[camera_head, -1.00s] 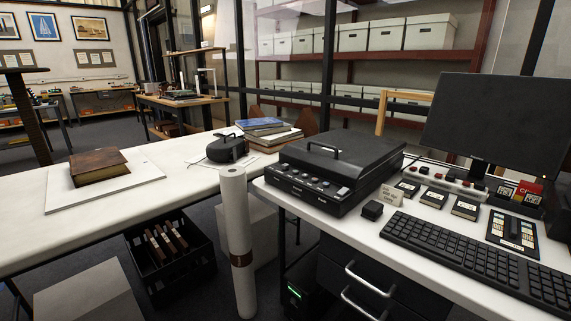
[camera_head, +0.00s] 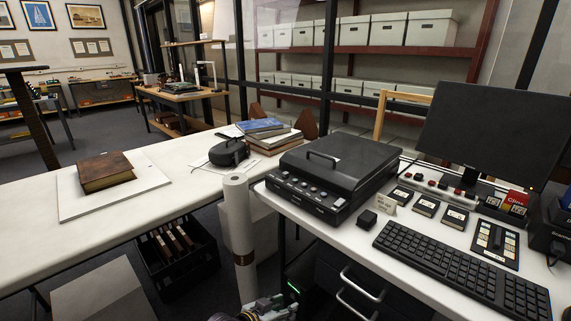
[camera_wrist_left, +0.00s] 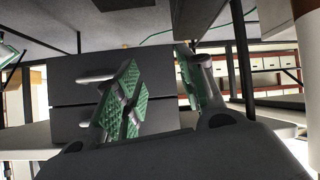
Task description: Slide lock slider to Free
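A black flatbed scanner (camera_head: 335,170) with a lid handle stands at the left end of the white desk. Its sloped front panel (camera_head: 303,196) carries several small knobs or buttons and labels. I cannot make out which control is the lock slider, or its position. My left gripper (camera_head: 272,308) shows at the bottom edge of the head view, low in front of the desk and well below the scanner. In the left wrist view the green-padded fingers (camera_wrist_left: 163,90) are apart with nothing between them, facing the dark drawers (camera_wrist_left: 70,95). My right gripper is not in view.
A keyboard (camera_head: 462,270), a monitor (camera_head: 485,130), a button pad (camera_head: 495,243) and small black boxes crowd the desk. A tall white roll (camera_head: 240,230) stands by the desk's left edge. Drawer handles (camera_head: 358,282) project below. A book (camera_head: 105,172) lies on the left table.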

